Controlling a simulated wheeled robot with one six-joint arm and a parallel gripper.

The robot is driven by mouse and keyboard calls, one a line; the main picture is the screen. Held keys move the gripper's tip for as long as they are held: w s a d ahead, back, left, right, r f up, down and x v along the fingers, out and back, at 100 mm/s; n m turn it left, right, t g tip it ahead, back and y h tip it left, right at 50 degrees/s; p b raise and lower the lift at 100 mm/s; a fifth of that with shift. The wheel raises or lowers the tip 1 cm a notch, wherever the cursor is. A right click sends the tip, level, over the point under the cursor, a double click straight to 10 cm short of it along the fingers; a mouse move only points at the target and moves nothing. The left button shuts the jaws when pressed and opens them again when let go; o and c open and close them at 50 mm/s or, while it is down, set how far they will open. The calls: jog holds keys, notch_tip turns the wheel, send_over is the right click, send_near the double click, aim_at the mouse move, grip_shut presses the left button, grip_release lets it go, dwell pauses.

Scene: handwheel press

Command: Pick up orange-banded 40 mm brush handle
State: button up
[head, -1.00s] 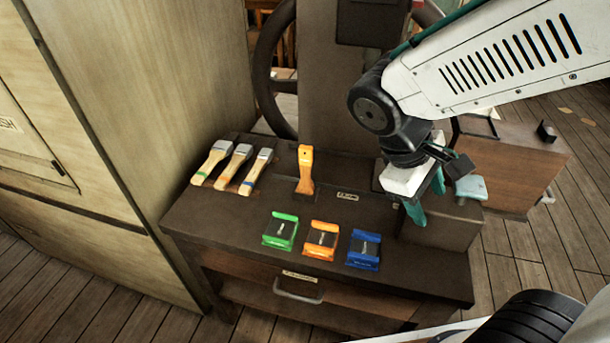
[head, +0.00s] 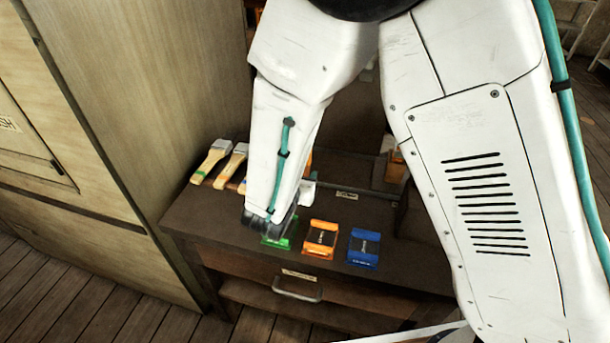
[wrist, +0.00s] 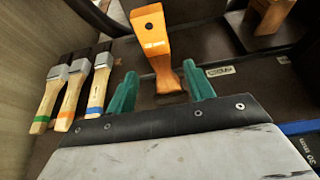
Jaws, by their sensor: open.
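An upright orange-brown brush handle (wrist: 154,45) has a hole near its top and a flared foot. It bears an orange mark with small pale lettering. In the head view only a sliver of it (head: 308,160) shows beside my arm. My gripper (wrist: 160,92) is open, its teal fingers apart and empty. In the wrist view the handle rises beyond the gap between the fingertips; whether they flank its foot I cannot tell. A bristled brush with an orange band (wrist: 71,98) lies to the left, between two others.
A green-banded brush (wrist: 50,95) and a blue-banded brush (wrist: 100,85) lie left. Green (head: 275,243), orange (head: 321,240) and blue (head: 364,248) holders line the bench front. A wooden piece (wrist: 268,14) stands back right. The cabinet (head: 130,120) borders the bench's left.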

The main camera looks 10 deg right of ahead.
jog(key=x, duration=0.5)
jog(key=shift+w+d+r, duration=0.1)
jog(key=shift+w+d, duration=0.1)
jog(key=shift+w, duration=0.15)
jog(key=c, duration=1.1)
